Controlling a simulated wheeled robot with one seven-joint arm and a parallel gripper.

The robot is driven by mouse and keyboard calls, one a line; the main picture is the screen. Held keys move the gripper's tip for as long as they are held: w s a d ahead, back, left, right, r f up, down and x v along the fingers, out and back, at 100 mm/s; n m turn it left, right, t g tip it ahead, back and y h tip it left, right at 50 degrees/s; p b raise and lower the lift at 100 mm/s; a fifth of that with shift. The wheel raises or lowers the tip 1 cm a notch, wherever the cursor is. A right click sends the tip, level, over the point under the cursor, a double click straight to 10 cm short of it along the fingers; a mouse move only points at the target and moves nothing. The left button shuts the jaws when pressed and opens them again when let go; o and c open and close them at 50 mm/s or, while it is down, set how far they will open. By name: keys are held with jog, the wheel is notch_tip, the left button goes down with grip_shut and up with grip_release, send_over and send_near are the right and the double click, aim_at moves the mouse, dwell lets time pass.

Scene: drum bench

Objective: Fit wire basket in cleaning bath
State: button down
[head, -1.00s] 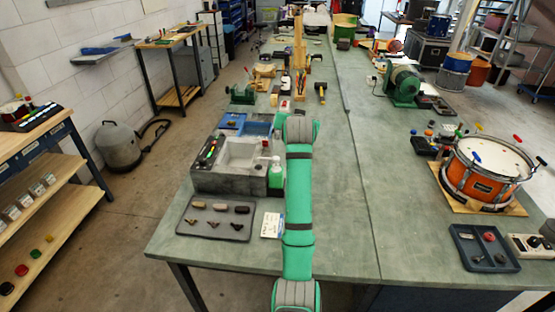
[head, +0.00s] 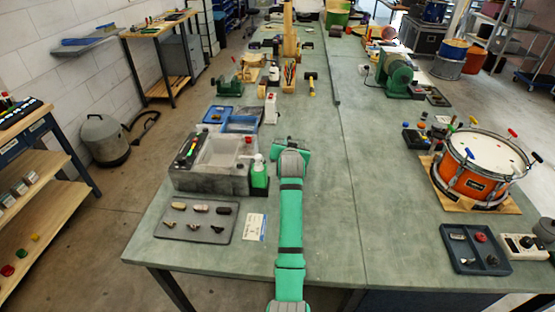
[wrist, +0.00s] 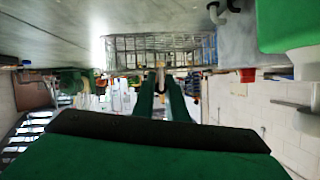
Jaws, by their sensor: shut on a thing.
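The cleaning bath (head: 186,178) is a grey block with an open pale basin, left of my arm in the head view. In the wrist view, which looks upside down, a grey body that looks like the bath (wrist: 228,42) is at the upper right. The wire basket (wrist: 125,50) shows there at the upper middle, in front of my fingers and beside that grey body, apparently outside it. My gripper (wrist: 161,88) is shut on a small part that seems to belong to the basket; the exact contact is unclear. In the head view my arm hides the basket and fingers.
A green bottle (head: 259,178) stands at the bath's right front corner, close to my arm. A grey tray (head: 170,230) with small parts and a white card (head: 256,227) lie in front. Blue trays (head: 240,124) lie behind the bath. The bench right of my arm is clear up to the drum (head: 470,180).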

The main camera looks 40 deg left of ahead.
jog(key=shift+f, duration=3.6)
jog(key=c, duration=1.8)
grip_release()
jog(key=shift+f, duration=0.15)
jog(key=shift+o, duration=0.2)
jog(key=shift+s+a, duration=0.1)
